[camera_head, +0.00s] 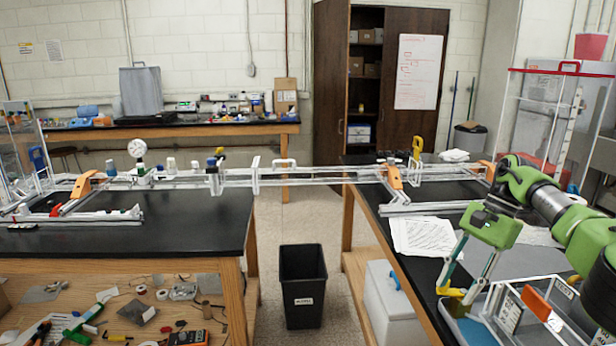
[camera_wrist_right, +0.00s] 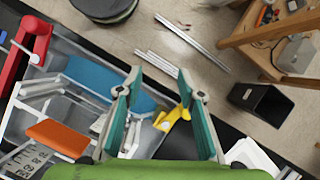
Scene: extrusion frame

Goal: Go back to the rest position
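My right gripper (camera_head: 457,288) hangs fingers-down over the front of the right table in the head view. In the right wrist view its two teal fingers (camera_wrist_right: 160,84) stand apart with nothing held between them. A yellow piece (camera_wrist_right: 172,118) lies beyond and below the fingers; it also shows by the fingertips in the head view (camera_head: 450,291). Whether a finger touches it I cannot tell. The extrusion frame (camera_head: 325,174) spans the gap between the two black tables, with orange brackets (camera_head: 394,176) on it. My left gripper is not in view.
A divided tray (camera_head: 508,312) with an orange-handled part (camera_head: 541,304) stands below my right arm. Papers (camera_head: 427,236) lie on the right table. A black bin (camera_head: 303,287) stands on the floor between the tables. A white cooler (camera_head: 392,306) stands under the right table.

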